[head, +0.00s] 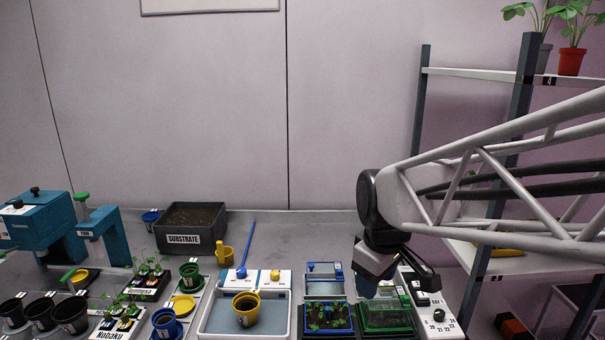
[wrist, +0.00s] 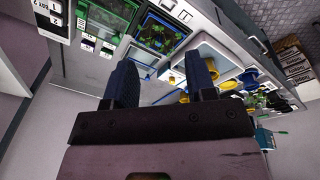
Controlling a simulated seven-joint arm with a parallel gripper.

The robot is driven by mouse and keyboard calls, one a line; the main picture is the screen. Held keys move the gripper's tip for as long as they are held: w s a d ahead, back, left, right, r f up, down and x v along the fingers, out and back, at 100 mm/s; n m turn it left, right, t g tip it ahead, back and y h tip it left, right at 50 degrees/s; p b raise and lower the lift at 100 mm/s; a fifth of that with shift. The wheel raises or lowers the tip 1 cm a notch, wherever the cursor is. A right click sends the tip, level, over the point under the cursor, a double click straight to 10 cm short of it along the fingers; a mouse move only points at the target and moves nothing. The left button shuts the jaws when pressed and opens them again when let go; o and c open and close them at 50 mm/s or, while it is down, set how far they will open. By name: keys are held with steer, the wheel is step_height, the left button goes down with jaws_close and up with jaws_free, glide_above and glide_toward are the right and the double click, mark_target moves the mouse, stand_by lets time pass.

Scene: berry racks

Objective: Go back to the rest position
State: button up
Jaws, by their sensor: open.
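My gripper (head: 400,283) hangs from my arm at the right of the head view, above the right end of the bench. In the wrist view my gripper (wrist: 163,85) has its two dark blue fingers apart, with nothing between them. Below it in the head view are a green tray with a clear cover (head: 387,318) and a white strip with numbered knobs (head: 441,322). The gripper partly hides the space behind these trays.
A blue tray with seedlings (head: 329,318) lies left of the green one. A white basin (head: 207,318) holds a yellow pot (head: 246,309). A substrate box (head: 190,243) stands at the back. A shelf rack (head: 522,90) with potted plants rises at the right.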

steer(key=s+d+f+m, duration=0.1)
steer(key=s+d+m, duration=0.1)
steer(key=s+m, duration=0.2)
steer(key=s+d+f+m, duration=0.1)
steer(key=s+d+m, duration=0.2)
steer(key=s, duration=0.8)
steer(key=shift+f+m+t, duration=0.15)
steer(key=shift+m+t, duration=0.25)
steer(key=shift+m, duration=0.5)
